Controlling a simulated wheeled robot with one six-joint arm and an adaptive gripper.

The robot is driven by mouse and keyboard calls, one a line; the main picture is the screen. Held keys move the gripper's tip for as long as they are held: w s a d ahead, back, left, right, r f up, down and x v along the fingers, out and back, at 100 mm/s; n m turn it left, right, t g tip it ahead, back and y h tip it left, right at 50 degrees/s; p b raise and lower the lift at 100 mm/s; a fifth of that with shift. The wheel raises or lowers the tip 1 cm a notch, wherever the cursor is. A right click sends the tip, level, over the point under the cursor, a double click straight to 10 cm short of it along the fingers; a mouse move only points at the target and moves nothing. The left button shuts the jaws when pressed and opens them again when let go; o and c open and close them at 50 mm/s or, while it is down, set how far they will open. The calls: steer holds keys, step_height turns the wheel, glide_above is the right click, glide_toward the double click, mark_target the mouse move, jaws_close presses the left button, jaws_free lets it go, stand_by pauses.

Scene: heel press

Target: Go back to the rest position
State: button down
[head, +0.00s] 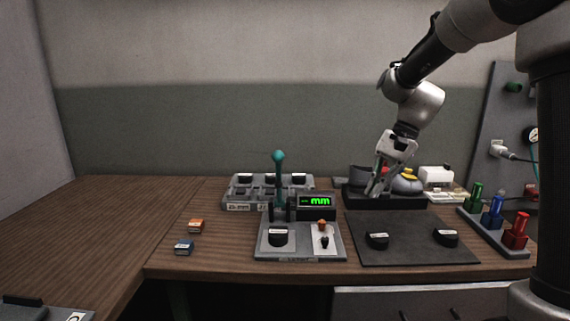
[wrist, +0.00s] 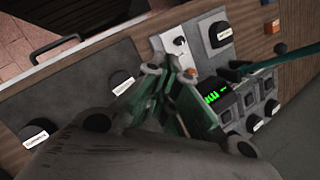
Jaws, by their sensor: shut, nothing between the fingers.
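My gripper (head: 372,192) hangs from my arm on the right in the head view, above the back part of the bench and in front of a dark tray. Its fingers are shut and empty. In the wrist view my gripper (wrist: 170,82) fills the middle, over the bench, and hides part of the dark mat and the press. The press (head: 258,252) stands at the bench's middle with a teal lever (head: 279,180) upright and a green "mm" display (head: 320,201). The press display also shows in the wrist view (wrist: 217,96).
A dark mat (head: 410,252) with two black heels lies right of the press. The dark tray (head: 410,202) holds rounded items. A rack (head: 500,238) with green, blue and red pieces stands far right. Orange (head: 196,226) and blue (head: 184,247) blocks lie left, where the bench is mostly clear.

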steer(key=s+d+r+n+t+h, duration=0.1)
steer(key=s+d+n+t, duration=0.1)
steer(key=s+d, duration=0.2)
steer(key=s+d+r+n+t+h, duration=0.2)
steer(key=s+d, duration=0.3)
steer(key=s, duration=0.6)
steer(key=s+d+r+n+t+h, duration=0.1)
steer(key=s+d+n, duration=0.3)
steer(key=s, duration=0.4)
steer(key=shift+d+r+t+h, duration=0.35)
steer(key=shift+r+t+h, duration=0.05)
steer(key=shift+t+h, duration=0.2)
